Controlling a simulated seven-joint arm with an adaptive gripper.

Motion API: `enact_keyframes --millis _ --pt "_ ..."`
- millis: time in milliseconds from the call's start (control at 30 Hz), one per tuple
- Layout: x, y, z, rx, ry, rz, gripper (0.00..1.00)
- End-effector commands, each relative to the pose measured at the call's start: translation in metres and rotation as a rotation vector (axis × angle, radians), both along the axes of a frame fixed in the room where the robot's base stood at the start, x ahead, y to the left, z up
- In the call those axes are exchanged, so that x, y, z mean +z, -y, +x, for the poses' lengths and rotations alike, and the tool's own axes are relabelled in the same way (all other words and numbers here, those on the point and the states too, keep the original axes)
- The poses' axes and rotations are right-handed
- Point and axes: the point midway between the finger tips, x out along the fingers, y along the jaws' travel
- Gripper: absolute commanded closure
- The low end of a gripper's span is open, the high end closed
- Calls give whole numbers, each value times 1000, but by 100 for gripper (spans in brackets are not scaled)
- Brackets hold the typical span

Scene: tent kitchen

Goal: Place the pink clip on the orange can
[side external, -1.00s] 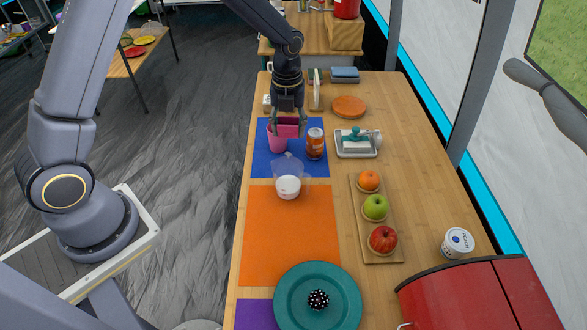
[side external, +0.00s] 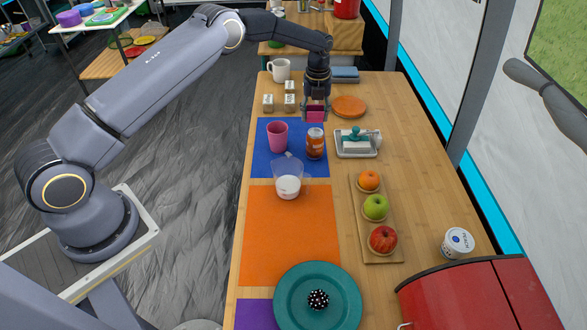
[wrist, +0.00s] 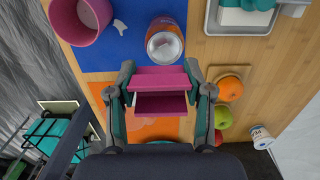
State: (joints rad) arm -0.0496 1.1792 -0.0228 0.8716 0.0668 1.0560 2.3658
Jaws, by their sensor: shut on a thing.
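The pink clip (side external: 315,116) is gripped between the fingers of my gripper (side external: 315,106). In the wrist view the clip (wrist: 160,79) spans the gap between both fingertips (wrist: 161,88), with its hollow side showing. The orange can (side external: 315,147) stands upright on the blue mat. In the side view the clip appears just behind and above the can's top, apart from it. The wrist view shows the can's round top (wrist: 164,45) beyond the clip, not under it.
A pink cup (side external: 277,137) stands left of the can on the blue mat (side external: 262,163). A clear measuring jug (side external: 288,181) is in front. A butter dish (side external: 357,152) is to the right. An orange plate (side external: 349,106) and small white blocks (side external: 268,103) lie behind.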

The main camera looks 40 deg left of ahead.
Motion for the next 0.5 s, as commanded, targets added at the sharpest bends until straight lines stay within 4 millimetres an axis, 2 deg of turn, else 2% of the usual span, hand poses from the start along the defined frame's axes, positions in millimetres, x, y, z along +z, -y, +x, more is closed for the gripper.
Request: enact_keyframes --millis 167,333,500 --pt "-10 0 7 0 -1 1 64" --pt "-35 -1 9 0 0 1 64" --pt "-41 0 9 0 2 1 64"
